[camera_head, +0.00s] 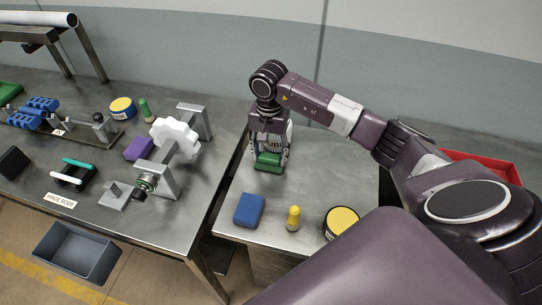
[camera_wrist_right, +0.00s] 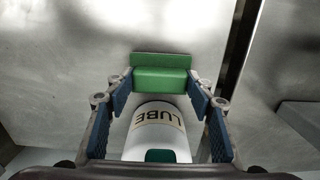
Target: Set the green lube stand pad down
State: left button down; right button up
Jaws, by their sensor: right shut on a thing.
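The green lube stand pad (camera_head: 268,163) is a small block at the right gripper's fingertips, over the back left of the right-hand table. It also shows in the right wrist view (camera_wrist_right: 162,79). My right gripper (camera_head: 269,152) points down, and its blue-padded fingers are shut on the pad's sides. A white cylinder marked LUBE (camera_wrist_right: 157,128) shows between the fingers in the wrist view, nearer the camera than the pad. It is partly hidden in the head view. I cannot tell whether the pad touches the table. My left gripper is out of view.
A blue block (camera_head: 249,210), a yellow peg (camera_head: 293,218) and a yellow-topped round tin (camera_head: 341,222) stand towards the front of the right-hand table (camera_head: 335,165). A gap separates it from the left workbench, which holds a white-wheeled fixture (camera_head: 176,141). A red tray (camera_head: 483,165) is at right.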

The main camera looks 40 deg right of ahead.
aim_at(269, 157)
jog(key=shift+a+r, duration=0.2)
jog(key=shift+a, duration=0.05)
jog(key=shift+s+d+f, duration=0.1)
jog(key=shift+f, duration=0.15)
jog(key=o, duration=1.2)
jog(key=shift+c, duration=0.2)
jog(key=shift+r, duration=0.15)
jog(key=shift+r, duration=0.15)
notch_tip(269, 157, up, 10)
jog(key=b, duration=0.3)
jog(key=shift+r, duration=0.9)
